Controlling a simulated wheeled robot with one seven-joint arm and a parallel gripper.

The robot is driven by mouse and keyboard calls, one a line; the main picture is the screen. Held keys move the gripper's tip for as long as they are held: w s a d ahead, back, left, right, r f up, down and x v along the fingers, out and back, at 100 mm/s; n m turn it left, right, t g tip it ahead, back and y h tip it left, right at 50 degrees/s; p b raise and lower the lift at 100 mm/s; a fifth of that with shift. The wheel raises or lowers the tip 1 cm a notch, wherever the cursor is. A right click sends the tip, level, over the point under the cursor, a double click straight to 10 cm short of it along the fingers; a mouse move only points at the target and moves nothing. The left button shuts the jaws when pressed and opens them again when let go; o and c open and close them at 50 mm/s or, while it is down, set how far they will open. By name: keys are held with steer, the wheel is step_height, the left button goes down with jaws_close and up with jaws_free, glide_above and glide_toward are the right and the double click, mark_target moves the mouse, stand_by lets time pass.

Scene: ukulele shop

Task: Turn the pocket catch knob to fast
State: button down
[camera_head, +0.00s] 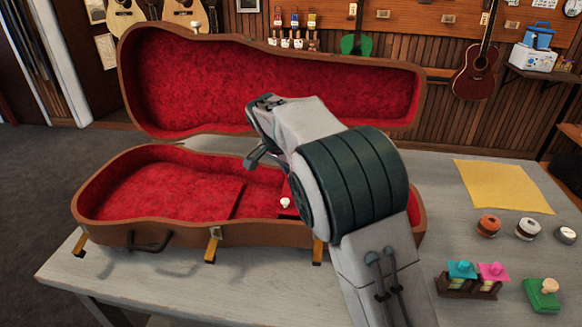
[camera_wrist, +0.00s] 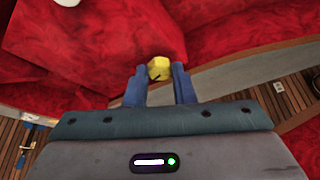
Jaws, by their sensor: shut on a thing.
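The open ukulele case (camera_head: 150,235) lies on the grey table, with a brown shell and red plush lining. My gripper (camera_wrist: 159,76) is shut on a small yellow knob (camera_wrist: 159,67), which sits between its two blue fingers in the wrist view. A dark mark shows on the knob; no "fast" label can be read, so its setting cannot be told. A white knob (camera_head: 285,203) stands inside the case, left of my arm; a white thing also shows at the wrist view's top edge (camera_wrist: 68,2).
The raised lid (camera_head: 270,85) stands behind my arm. Right of the case are a yellow cloth (camera_head: 502,186), several small round pieces, a rack (camera_head: 468,287) with coloured-topped items and a green block (camera_head: 541,296). The table's front left is clear.

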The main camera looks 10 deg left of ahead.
steer(key=shift+a+m+g+h+p, duration=0.15)
steer(key=shift+m+g+h+p, duration=0.25)
steer(key=shift+m, duration=0.8)
steer(key=c, duration=1.2)
jaws_free()
steer(key=shift+r, duration=0.1)
steer(key=v, duration=1.3)
steer(key=shift+r+p, duration=0.2)
steer(key=shift+p, duration=0.2)
steer(key=shift+s+a, duration=0.1)
steer(key=shift+s, duration=0.05)
